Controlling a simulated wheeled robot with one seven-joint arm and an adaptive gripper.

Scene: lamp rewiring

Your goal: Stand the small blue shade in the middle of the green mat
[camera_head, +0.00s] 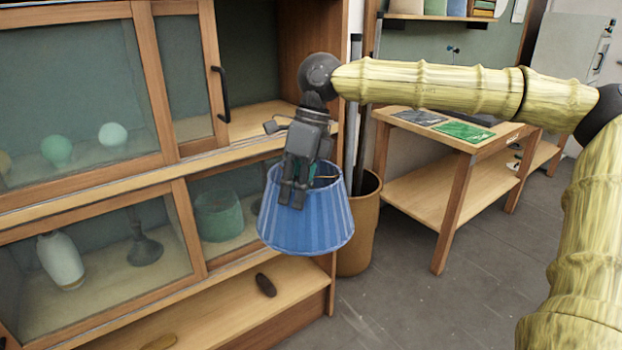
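The small blue shade (310,222) is pleated, narrower at the top, and hangs upright in the air in front of the glazed cabinet. My gripper (293,195) points down at the shade's near upper rim, and its fingers look closed on that rim. The fingers overlap the shade's side, and part of the rim behind them is hidden. The green mat (463,131) lies flat on the wooden bench in the background, to the right of the shade and well apart from it. Its visible top looks bare.
A dark grey mat (419,117) lies beside the green one on the wooden bench (445,143). A brown bin (362,225) stands between cabinet and bench. The glazed cabinet (165,90) holds several lamp parts. Grey floor (400,300) is clear in front of the bench.

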